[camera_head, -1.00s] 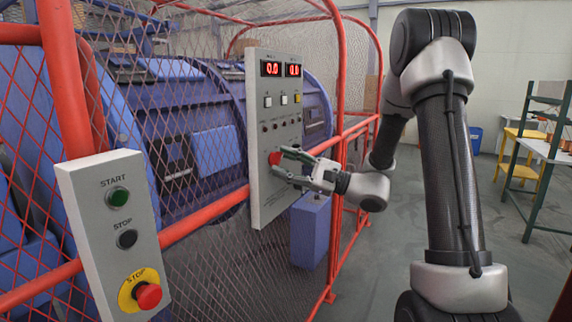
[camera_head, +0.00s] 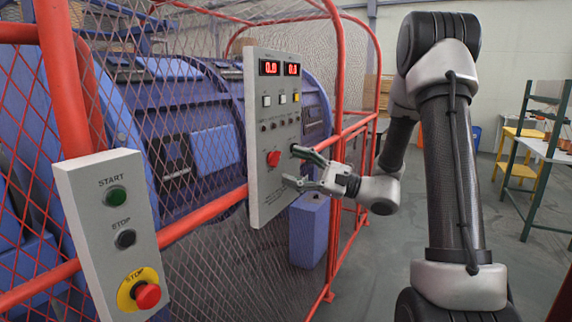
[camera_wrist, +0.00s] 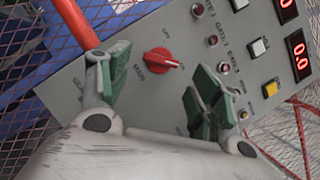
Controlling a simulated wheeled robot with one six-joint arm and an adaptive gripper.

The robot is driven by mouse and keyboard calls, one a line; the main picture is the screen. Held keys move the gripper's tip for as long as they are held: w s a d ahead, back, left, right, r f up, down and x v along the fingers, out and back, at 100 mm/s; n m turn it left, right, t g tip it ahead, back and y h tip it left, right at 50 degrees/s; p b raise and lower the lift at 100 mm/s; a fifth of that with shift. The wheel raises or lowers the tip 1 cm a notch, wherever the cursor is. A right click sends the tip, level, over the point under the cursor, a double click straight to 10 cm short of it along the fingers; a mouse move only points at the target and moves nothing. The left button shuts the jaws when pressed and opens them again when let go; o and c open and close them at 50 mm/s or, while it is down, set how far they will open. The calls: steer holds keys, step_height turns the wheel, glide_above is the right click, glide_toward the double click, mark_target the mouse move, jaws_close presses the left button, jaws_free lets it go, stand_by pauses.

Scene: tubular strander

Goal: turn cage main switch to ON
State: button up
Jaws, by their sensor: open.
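The main switch is a red rotary knob (camera_head: 273,158) on the grey control panel (camera_head: 262,205). In the wrist view the knob (camera_wrist: 160,62) stands sideways in the picture, with a pale mark at its right end. Small labels are printed around it, hard to read. My gripper (camera_head: 291,165) is open and empty, just right of the knob and apart from it. In the wrist view its two green-padded fingers (camera_wrist: 153,72) lie on either side of the knob, nearer the camera.
Red displays (camera_head: 280,68), buttons and lamps sit above the knob. A START/STOP box (camera_head: 105,215) with a red emergency button (camera_head: 147,296) stands at the near left. Red rails and mesh (camera_head: 205,213) surround the blue machine.

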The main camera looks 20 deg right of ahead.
steer(key=v, duration=0.9)
